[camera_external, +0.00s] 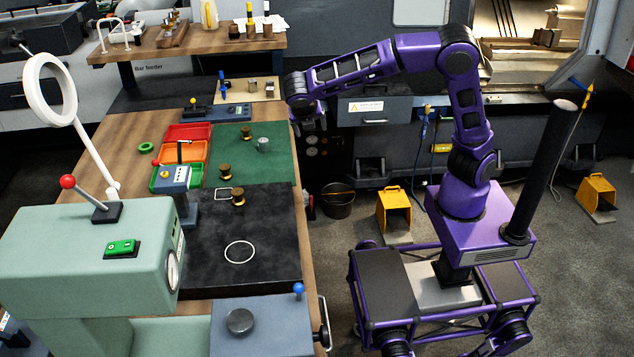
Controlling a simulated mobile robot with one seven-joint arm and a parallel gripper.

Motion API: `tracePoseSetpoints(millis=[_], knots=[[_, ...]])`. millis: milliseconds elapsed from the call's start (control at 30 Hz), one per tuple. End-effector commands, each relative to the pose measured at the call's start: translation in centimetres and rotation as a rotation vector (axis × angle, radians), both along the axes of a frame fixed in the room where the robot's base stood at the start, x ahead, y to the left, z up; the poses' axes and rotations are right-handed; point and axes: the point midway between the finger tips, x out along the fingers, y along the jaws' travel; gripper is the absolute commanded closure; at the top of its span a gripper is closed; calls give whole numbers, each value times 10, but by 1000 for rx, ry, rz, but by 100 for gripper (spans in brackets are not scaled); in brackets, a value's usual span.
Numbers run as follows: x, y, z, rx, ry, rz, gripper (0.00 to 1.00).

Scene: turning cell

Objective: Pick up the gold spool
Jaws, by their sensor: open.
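Three gold, spool-like pieces stand on the workbench. One gold spool (246,133) is on the green mat (275,160). A second gold piece (224,171) is near the mat's lower left corner. A third gold piece (238,196) is on the black plate (270,215), beside a white outlined rectangle. I cannot tell which one the task means. My gripper (310,122) is at the end of the purple arm, near the bench's right edge and to the right of the green mat. It is open and apart from all three pieces; its fingers are small and dark here.
A silver cylinder (263,144) stands on the green mat. Red, orange and green trays (190,132) lie to its left. A blue-grey gauge stand (174,180) and a large pale green machine (90,250) stand nearer. The mat's right part is clear.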

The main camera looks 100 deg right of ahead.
Motion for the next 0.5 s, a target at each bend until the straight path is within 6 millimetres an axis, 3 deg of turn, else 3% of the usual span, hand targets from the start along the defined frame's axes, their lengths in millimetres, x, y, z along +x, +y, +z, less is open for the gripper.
tracePoseSetpoints(millis=[267,500], knots=[[58,-6,-19,178,-347,-408,21],[128,-23,-20,434,-681,-935,21]])
